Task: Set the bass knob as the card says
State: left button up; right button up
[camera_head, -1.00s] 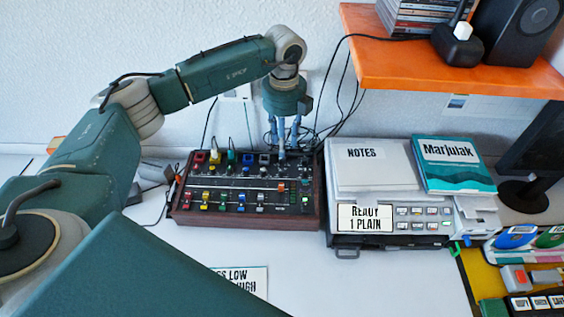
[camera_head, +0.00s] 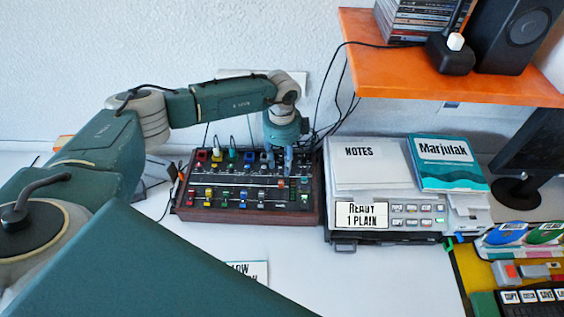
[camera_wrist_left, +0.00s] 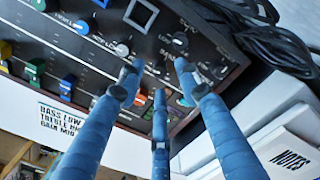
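The mixer (camera_head: 309,204), a dark box with wooden sides, stands on the white table with rows of coloured buttons, sliders and knobs. The white card (camera_head: 254,272) lies in front, mostly hidden by my arm. In the left wrist view the card (camera_wrist_left: 60,122) reads "BASS LOW", "TREBLE" and "GAIN MID", the rest cut off. My left gripper (camera_head: 281,170) is low over the mixer's back right part. In the wrist view its three blue fingers are spread apart around a small patch of the panel.
Right of the mixer stands a printer (camera_head: 401,237) labelled "READY 1 PLAIN", with a NOTES pad (camera_head: 370,175) and a teal Marjulak book (camera_head: 447,178) on top. An orange shelf (camera_head: 450,82) overhangs the back right. Black cables (camera_wrist_left: 275,40) lie behind the mixer.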

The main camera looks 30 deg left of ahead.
pick_arm(q)
jog(key=shift+f, duration=0.95)
jog(key=shift+c, duration=0.5)
grip_shut()
jog(key=shift+m, duration=0.3)
jog(key=shift+o, duration=0.5)
grip_release()
